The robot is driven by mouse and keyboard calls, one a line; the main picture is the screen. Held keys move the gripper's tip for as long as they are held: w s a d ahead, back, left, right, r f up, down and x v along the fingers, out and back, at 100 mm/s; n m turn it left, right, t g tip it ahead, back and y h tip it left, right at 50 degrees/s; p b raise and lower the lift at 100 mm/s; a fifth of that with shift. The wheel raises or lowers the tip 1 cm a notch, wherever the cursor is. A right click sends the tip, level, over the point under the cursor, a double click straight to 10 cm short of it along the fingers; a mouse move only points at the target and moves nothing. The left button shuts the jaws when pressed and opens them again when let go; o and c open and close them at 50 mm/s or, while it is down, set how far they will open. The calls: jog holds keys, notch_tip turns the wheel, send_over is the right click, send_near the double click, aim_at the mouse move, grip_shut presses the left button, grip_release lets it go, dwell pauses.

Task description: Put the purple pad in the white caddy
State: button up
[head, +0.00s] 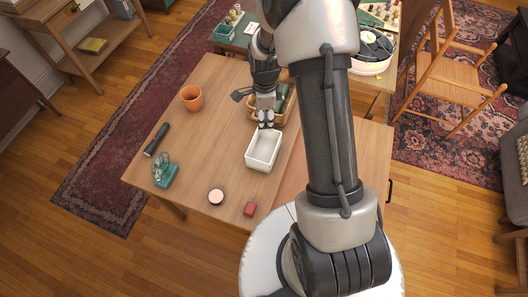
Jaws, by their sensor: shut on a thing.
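The white caddy (259,167) is an open rectangular box standing on the wooden table, and its inside looks empty. My gripper (266,123) points down at the far end of the caddy, by its far rim. It is shut on a small purple thing, which looks like the purple pad (266,116). The pad is mostly hidden by the fingers. I cannot tell whether it is over the rim or just beyond it.
A wicker basket (254,107) stands behind my gripper, partly hidden. An orange cup (192,98), a dark-handled tool (156,139), a green object (164,176), a pale round tin (216,197) and a red block (250,209) lie around. The table's left middle is clear.

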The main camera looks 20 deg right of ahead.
aim_at(265, 152)
jog(key=shift+d+f, duration=0.15)
jog(key=shift+f, duration=0.1)
jog(key=shift+m, duration=0.3)
notch_tip(265, 152, down, 19)
jog(key=b, duration=0.5)
jog(key=shift+w+f, duration=0.1)
jog(key=shift+f, duration=0.05)
jog(key=shift+f, duration=0.1)
jog(key=shift+f+b, duration=0.15)
jog(key=shift+b, duration=0.2)
jog(key=o, duration=0.7)
jog(key=shift+c, duration=0.2)
